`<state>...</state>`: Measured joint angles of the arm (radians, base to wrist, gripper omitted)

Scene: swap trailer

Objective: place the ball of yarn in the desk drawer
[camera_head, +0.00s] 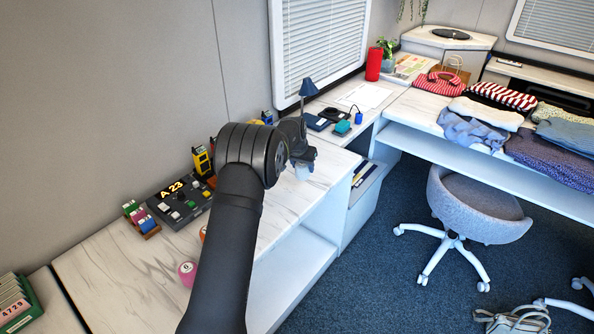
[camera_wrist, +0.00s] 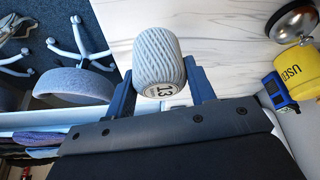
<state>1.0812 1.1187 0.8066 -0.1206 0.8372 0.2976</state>
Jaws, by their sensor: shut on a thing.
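The ball of yarn (camera_wrist: 158,62) is pale grey, wound in ridges, with a round label reading 13. In the wrist view it sits between the two blue fingers of my gripper (camera_wrist: 162,90), which is shut on it. In the head view the yarn (camera_head: 303,173) shows small below my gripper (camera_head: 303,160), near the right edge of the marble counter. I cannot tell its exact height above the counter. An open compartment with folders or books (camera_head: 364,174) is right of the gripper, under the desk. I cannot tell whether this is the desk drawer.
A marble counter (camera_head: 130,275) holds a dark console (camera_head: 181,203) and a pink ball (camera_head: 187,272). Folded clothes lie on the right-hand desk (camera_head: 425,110). A grey chair (camera_head: 480,205) stands on open carpet.

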